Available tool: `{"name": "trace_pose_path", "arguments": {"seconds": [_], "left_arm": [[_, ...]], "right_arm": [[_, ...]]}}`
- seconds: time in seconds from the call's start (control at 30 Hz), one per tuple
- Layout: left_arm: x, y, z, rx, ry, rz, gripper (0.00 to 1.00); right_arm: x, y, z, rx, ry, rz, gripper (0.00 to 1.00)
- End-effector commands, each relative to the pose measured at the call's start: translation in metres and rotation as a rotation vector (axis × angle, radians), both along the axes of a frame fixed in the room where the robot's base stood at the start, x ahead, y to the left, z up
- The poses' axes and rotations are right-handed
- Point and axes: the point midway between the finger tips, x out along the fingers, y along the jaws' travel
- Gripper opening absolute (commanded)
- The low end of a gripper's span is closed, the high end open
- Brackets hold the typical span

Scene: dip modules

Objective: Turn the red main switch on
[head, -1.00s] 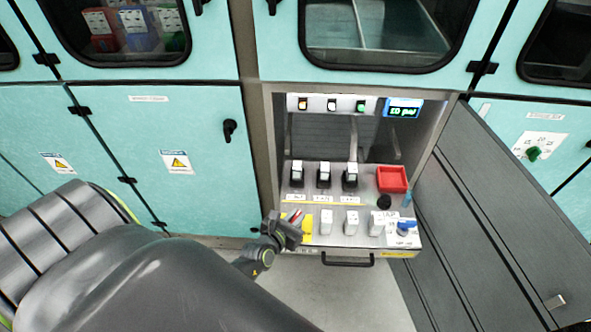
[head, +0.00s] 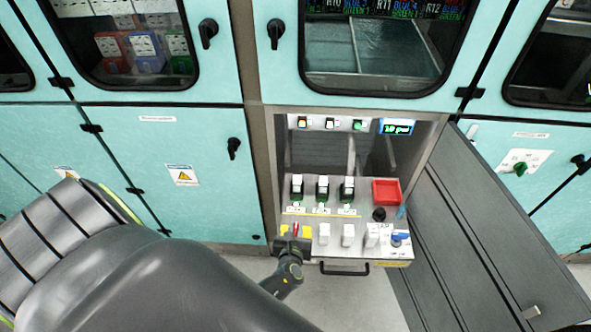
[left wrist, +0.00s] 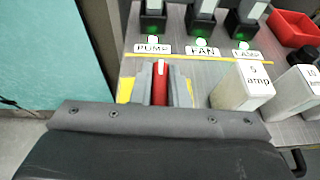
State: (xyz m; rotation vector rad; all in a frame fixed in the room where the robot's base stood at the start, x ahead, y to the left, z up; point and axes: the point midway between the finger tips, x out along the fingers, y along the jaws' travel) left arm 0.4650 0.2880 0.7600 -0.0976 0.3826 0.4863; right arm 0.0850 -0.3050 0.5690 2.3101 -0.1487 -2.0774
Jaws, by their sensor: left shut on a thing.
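The red main switch (left wrist: 160,85) is a red handle with a pale tip, on a yellow plate (left wrist: 125,90) at the panel's left. In the left wrist view it points straight away from me, towards the PUMP label. My left gripper (left wrist: 160,92) is shut on it, with a grey finger at each side. In the head view the switch's red tip (head: 295,228) shows just beyond the left gripper (head: 294,240). The gripper hides the switch's near end. My right gripper is not in view.
Three black-and-white switches (head: 322,188) labelled PUMP, FAN and LAMP stand behind. White amp blocks (head: 348,235) and a blue knob (head: 398,239) lie to the right. A red tray (head: 387,190) sits at the back right. An open grey door (head: 470,215) bounds the right side.

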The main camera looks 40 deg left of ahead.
Motion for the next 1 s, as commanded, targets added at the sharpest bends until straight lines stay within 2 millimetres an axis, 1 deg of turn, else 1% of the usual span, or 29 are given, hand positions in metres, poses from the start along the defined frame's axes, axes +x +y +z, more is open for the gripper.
{"name": "trace_pose_path", "arguments": {"seconds": [0.27,0.7,0.73,0.8,0.87,1.0], "left_arm": [[0.0005,-0.0010,0.0002,-0.003,0.001,0.066,0.00],[0.0000,-0.0006,0.0002,-0.002,0.001,0.074,0.00],[0.0000,-0.0006,0.0002,-0.002,0.001,0.074,0.18],[-0.0001,-0.0005,0.0001,-0.001,0.002,0.074,0.28],[-0.0001,-0.0005,0.0001,-0.001,0.002,0.074,0.35],[-0.0002,-0.0002,0.0000,0.000,0.002,0.072,0.36]], "right_arm": [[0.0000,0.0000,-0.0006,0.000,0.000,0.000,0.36],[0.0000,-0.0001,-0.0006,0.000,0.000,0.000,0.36],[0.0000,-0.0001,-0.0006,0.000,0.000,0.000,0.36],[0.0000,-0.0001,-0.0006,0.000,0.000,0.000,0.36],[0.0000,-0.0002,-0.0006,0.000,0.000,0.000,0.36],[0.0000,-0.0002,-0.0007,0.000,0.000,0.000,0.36]]}}
